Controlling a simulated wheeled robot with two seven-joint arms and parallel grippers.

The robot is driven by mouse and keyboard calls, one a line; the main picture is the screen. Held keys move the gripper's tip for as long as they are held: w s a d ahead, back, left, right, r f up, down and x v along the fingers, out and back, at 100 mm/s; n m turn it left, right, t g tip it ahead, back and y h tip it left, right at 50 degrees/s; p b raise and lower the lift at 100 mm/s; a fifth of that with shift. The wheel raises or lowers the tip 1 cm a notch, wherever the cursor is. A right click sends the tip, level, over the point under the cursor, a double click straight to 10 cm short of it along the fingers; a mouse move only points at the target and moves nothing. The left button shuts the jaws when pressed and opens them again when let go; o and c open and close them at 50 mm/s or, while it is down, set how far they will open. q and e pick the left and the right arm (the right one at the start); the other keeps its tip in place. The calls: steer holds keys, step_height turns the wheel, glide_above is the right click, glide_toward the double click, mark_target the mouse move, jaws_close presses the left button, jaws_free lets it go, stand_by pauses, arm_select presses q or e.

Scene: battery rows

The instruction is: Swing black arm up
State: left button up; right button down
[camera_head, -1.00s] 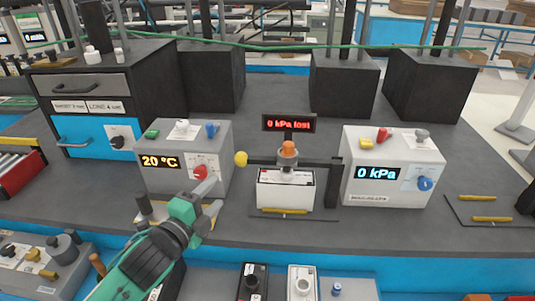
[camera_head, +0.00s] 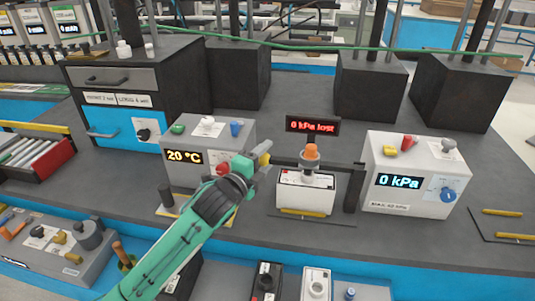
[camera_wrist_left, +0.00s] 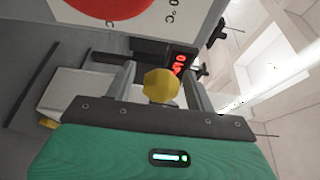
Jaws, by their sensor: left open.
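The black arm (camera_head: 289,162) is a thin bar lying level across a white box (camera_head: 305,193), joined at its right end to a black post (camera_head: 353,188). A yellow knob tips its left end, partly hidden by my gripper in the head view. My left gripper (camera_head: 263,158) is open at this knob. In the left wrist view the yellow knob (camera_wrist_left: 160,85) sits between the two fingers of my left gripper (camera_wrist_left: 159,73), with gaps visible at its sides. My right gripper is not seen.
A grey box reading 20 °C (camera_head: 208,140) stands close behind and left of my gripper. A white box reading 0 kPa (camera_head: 412,180) stands right of the post. A red display reading "0 kPa lost" (camera_head: 313,125) and an orange-capped fitting (camera_head: 311,152) are near the bar.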

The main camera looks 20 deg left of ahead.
arm_select(q)
steer(key=shift+x, duration=0.8)
steer(key=shift+c, duration=0.4)
jaws_close()
steer(key=shift+r, duration=0.15)
